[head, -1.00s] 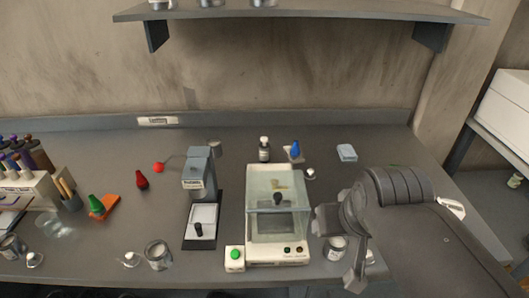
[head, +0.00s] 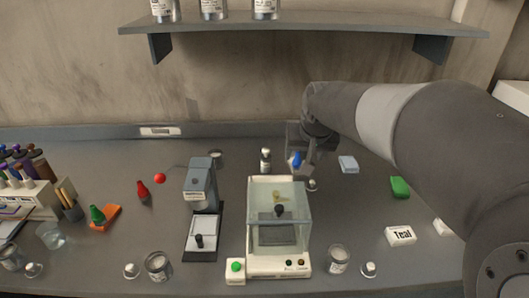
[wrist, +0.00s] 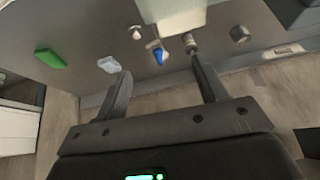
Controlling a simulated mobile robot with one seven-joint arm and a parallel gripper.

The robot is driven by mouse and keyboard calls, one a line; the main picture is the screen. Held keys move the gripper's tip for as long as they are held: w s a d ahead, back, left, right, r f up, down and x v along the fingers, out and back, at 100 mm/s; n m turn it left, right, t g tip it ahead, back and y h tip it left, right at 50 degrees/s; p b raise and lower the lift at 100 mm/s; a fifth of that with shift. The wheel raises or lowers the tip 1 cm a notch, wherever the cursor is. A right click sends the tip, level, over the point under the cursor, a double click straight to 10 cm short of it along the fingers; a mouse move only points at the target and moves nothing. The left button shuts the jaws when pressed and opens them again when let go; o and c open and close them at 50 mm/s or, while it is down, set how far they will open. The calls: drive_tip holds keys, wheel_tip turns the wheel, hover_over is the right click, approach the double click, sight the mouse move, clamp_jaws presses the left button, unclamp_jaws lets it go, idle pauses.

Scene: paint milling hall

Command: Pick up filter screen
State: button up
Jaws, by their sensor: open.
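I cannot make out a filter screen for certain. The low round grey piece (head: 216,156) at the back of the bench, also in the wrist view (wrist: 240,34), is too small to identify. My gripper (wrist: 161,66) is open and empty, its two fingers spread. In the head view my gripper (head: 300,150) is over the back of the bench, around or above the blue cone-shaped piece (head: 297,160). In the wrist view this blue piece (wrist: 158,57) shows between the fingertips; contact cannot be told.
A small lidded piece (head: 312,185), a pale blue block (head: 348,164) and a green block (head: 399,187) lie nearby. A shelf (head: 300,28) hangs above.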

drive_tip(key=w+a+f, duration=0.2)
drive_tip(key=w+f, duration=0.1)
drive_tip(key=w, duration=0.3)
drive_tip(key=w+a+f, duration=0.2)
drive_tip(key=w, duration=0.4)
approach(266, 157)
drive_tip(key=shift+x, duration=5.5)
drive_tip(key=shift+c, duration=0.5)
drive_tip(key=c, duration=1.1)
drive_tip(key=shift+r, duration=0.15)
